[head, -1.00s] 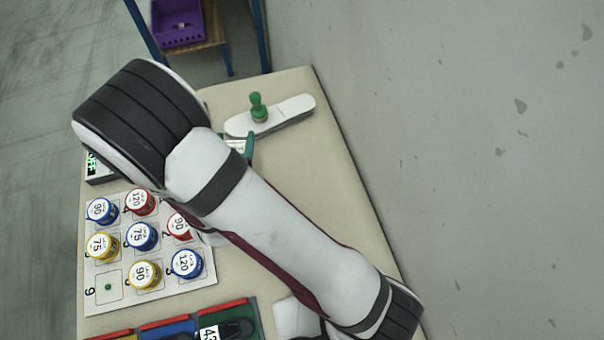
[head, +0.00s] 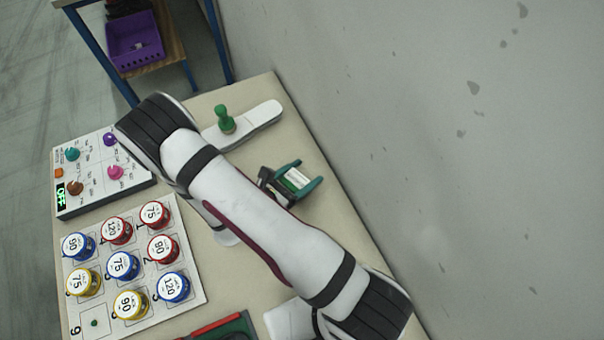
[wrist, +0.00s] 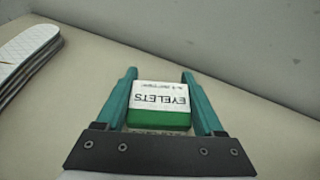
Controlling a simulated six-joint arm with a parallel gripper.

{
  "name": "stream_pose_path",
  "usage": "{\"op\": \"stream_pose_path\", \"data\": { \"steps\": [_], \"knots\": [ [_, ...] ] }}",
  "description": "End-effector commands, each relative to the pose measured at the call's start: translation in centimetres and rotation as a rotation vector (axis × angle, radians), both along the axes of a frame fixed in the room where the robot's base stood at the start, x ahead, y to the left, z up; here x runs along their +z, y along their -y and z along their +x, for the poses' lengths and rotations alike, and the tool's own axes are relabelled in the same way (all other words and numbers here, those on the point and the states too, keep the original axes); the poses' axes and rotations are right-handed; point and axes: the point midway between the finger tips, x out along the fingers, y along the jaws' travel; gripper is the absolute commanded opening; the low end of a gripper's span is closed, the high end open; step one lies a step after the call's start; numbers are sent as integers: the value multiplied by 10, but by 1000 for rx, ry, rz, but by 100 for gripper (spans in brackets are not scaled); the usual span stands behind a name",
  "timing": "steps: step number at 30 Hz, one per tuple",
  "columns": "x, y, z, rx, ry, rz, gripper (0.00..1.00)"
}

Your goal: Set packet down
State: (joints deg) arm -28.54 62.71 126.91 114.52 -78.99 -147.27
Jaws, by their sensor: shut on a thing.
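The packet (wrist: 160,103) is a small white and green box marked EYELETS. It sits between the two teal fingers of my gripper (wrist: 160,85) in the wrist view, and the gripper is shut on it. In the head view my gripper (head: 303,184) holds the packet (head: 297,178) over the right part of the beige table (head: 335,225). I cannot tell whether the packet touches the table top.
A white board (head: 190,296) with several numbered, coloured tins is at the left. A control box (head: 85,190) reading OFF stands behind it. A white sole-shaped piece with a green knob (head: 226,118) lies at the back. The table's right side is bare.

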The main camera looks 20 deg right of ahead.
Motion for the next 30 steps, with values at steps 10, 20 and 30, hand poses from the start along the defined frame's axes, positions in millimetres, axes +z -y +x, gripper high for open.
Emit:
{"op": "stream_pose_path", "data": {
  "steps": [10, 20, 30],
  "knots": [
    [-6, 0, 0, 2, 1, 0, 9],
    [-7, 0, 0, 2, 1, 0, 100],
    [9, -30, -10, 10, 3, 1, 100]
  ]
}}
